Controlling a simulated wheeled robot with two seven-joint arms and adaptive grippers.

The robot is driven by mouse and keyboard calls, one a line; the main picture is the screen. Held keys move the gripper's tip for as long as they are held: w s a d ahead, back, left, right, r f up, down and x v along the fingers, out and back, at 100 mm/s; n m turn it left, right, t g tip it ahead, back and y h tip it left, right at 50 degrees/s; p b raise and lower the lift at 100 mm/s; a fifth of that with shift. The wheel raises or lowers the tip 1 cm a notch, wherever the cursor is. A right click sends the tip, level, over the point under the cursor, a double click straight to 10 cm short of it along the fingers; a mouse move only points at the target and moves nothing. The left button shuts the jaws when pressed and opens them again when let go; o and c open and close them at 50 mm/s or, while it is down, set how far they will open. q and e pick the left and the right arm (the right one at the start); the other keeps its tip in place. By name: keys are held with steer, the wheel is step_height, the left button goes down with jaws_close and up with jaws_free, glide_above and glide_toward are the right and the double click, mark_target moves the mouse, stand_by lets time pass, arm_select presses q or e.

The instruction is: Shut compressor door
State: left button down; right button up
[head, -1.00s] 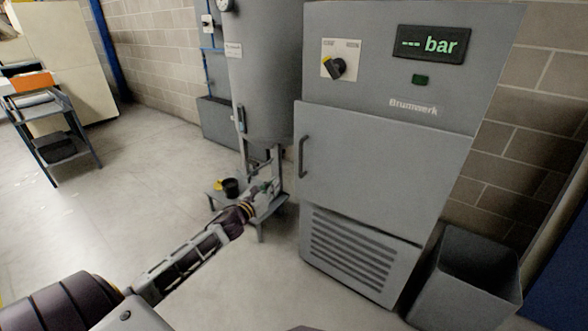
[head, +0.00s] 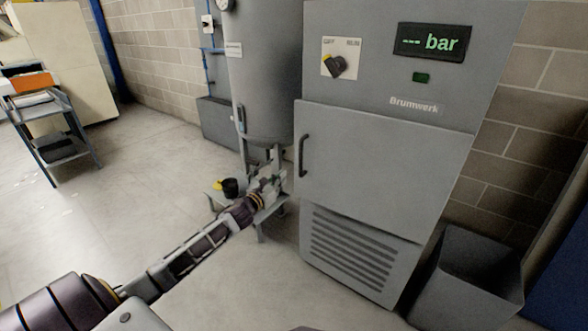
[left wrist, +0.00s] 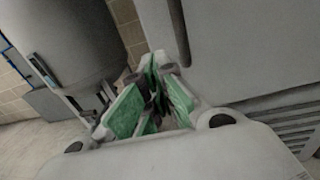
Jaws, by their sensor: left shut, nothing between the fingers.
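The compressor cabinet (head: 420,75) is grey, with a bar display on top. Its door (head: 380,160) has a dark upright handle (head: 303,155) on its left side. The door looks flush or nearly flush with the cabinet; I cannot tell if it is latched. My left gripper (head: 277,178) is shut and empty, at the door's lower left edge, below the handle. In the left wrist view its green-padded fingers (left wrist: 152,95) are together beside the door (left wrist: 240,50), with the handle (left wrist: 178,30) just beyond. Whether the fingers touch the door is unclear. My right gripper is not in view.
A grey tank (head: 262,75) stands left of the cabinet. A grey bin (head: 470,285) stands at the right. A cart (head: 55,130) is at the far left; the floor between is clear.

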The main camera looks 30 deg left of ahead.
arm_select(q)
steer(key=w+b, duration=0.2)
steer(key=w, duration=0.7)
steer(key=shift+w, duration=0.3)
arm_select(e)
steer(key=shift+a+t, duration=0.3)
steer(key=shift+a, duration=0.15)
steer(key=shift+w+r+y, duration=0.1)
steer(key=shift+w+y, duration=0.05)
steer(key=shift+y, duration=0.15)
